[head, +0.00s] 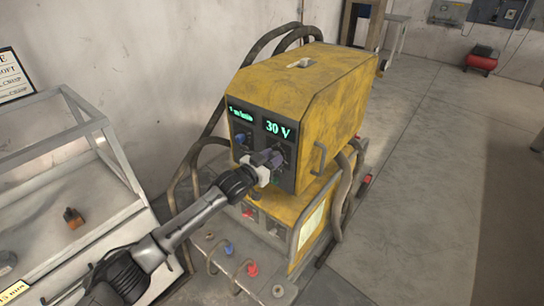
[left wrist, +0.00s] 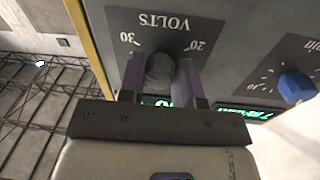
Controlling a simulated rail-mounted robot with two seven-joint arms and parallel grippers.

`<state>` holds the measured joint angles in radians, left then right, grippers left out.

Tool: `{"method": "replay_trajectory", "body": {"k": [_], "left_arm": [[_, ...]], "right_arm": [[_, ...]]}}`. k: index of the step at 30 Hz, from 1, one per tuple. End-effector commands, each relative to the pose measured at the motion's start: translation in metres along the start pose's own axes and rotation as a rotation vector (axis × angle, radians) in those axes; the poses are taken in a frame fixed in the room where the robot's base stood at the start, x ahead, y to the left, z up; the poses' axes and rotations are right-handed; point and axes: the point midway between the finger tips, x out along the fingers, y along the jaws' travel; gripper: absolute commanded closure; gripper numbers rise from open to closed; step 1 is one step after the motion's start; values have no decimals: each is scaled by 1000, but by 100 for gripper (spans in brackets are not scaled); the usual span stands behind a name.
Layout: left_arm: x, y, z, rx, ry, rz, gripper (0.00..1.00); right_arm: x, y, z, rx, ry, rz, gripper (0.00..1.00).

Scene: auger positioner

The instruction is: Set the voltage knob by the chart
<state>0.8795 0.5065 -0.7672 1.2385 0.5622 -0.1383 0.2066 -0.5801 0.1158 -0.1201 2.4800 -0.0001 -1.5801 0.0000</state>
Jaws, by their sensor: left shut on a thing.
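The yellow welding machine (head: 305,100) stands in the middle of the head view. Its green display (head: 279,129) reads 30 V. My left gripper (head: 275,158) is at the front panel below that display. In the left wrist view the grey voltage knob (left wrist: 160,72) sits between the two fingers, under the upside-down word VOLTS, with 30 and 20 marked on its scale. The gripper is shut on the knob. Its pointer cannot be made out. A framed sheet (head: 12,75) with black text hangs on the wall at the left, partly cut off. My right gripper is not in view.
A blue knob (left wrist: 297,86) for another setting sits beside the voltage knob; it also shows left of my gripper in the head view (head: 241,139). Cables (head: 205,135) hang along the machine's left side. A glass-sided case (head: 75,185) stands at left.

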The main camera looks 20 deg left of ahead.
Motion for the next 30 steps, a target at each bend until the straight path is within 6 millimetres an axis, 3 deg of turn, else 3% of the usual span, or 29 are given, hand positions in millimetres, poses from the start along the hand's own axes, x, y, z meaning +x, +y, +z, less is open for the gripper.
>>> {"method": "replay_trajectory", "body": {"k": [19,20,27,30], "left_arm": [[0,0,1,40,-5,0,92],[0,0,1,40,-5,0,66],[0,0,1,39,-4,1,43],[0,0,0,38,-4,1,43]], "right_arm": [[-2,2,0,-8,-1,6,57],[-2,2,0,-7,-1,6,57],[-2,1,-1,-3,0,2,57],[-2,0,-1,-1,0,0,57]]}}
